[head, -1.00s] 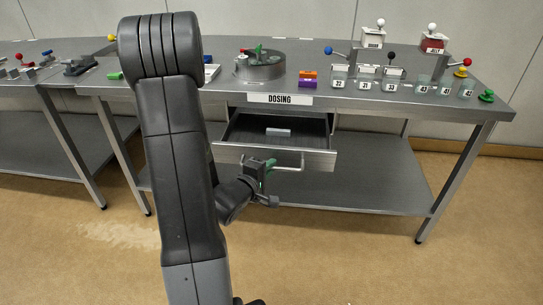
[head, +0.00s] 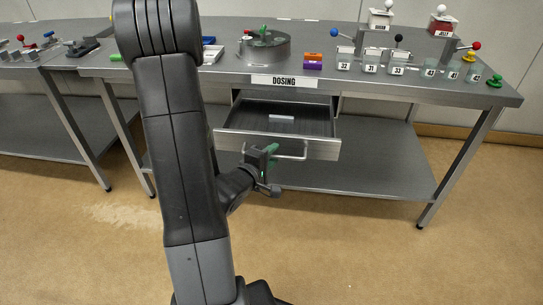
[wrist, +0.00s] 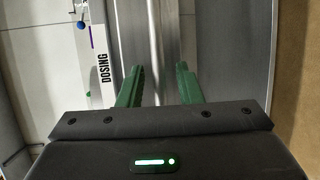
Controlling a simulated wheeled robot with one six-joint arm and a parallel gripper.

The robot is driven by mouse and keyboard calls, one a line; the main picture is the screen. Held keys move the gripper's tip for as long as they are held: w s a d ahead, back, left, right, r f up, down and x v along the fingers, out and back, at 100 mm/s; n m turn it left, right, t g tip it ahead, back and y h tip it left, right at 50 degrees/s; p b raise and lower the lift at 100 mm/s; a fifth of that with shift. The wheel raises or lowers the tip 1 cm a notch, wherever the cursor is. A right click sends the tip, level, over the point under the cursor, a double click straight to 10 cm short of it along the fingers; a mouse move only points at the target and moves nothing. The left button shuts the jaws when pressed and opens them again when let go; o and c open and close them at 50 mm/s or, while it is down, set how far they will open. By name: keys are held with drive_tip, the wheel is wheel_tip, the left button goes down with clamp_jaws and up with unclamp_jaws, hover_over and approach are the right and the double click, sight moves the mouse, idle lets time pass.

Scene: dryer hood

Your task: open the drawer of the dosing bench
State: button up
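The drawer (head: 310,147) of the dosing bench (head: 300,72) stands pulled out below the DOSING sign (head: 284,81). It has a grey metal front, a dark inside and a bar handle (head: 303,156). A small pale block (head: 281,118) lies in it. My gripper (head: 271,153) is at the handle's left part, in front of the drawer. In the wrist view, my gripper's green fingers (wrist: 160,85) stand apart, with the handle bar (wrist: 153,40) running between them. I see gaps beside the bar, so the fingers do not look closed on it.
The bench top holds a round grey fixture (head: 264,47), a purple and orange block (head: 313,61), several labelled jars (head: 371,67) and lever dispensers. A lower shelf (head: 370,165) lies under the drawer. The floor in front is clear.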

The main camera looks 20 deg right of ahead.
drive_tip(key=p+v, duration=0.2)
drive_tip(key=v, duration=1.2)
drive_tip(key=shift+w+d, duration=0.1)
drive_tip(key=shift+w, duration=0.05)
idle(0.4)
drive_tip(key=shift+b+x, duration=1)
drive_tip(key=shift+x, duration=5.85)
